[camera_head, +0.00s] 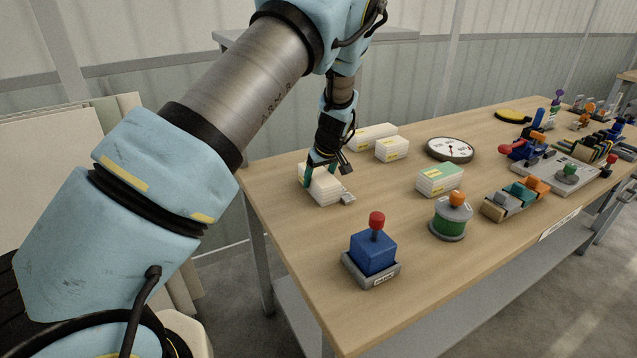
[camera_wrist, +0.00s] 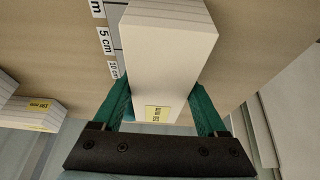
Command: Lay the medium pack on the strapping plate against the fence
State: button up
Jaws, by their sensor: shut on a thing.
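My gripper (camera_head: 322,170) points down near the table's left end, shut on a white layered pack (camera_head: 325,188). In the wrist view the same pack (camera_wrist: 168,50) sits between the two teal fingers, a yellow label on its near end. I cannot tell whether it touches the table. Other white packs stand apart: a long one (camera_head: 373,136), a shorter one (camera_head: 392,150) and one with a green top band (camera_head: 440,180). Which is the medium pack is not readable. A flat grey plate (camera_head: 548,171) lies to the right; I cannot tell if it is the strapping plate.
A centimetre scale (camera_wrist: 107,42) lies beside the held pack. Several tools crowd the right end. The table's left edge is close.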

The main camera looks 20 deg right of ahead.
grip_shut()
jog(key=shift+r, duration=0.1)
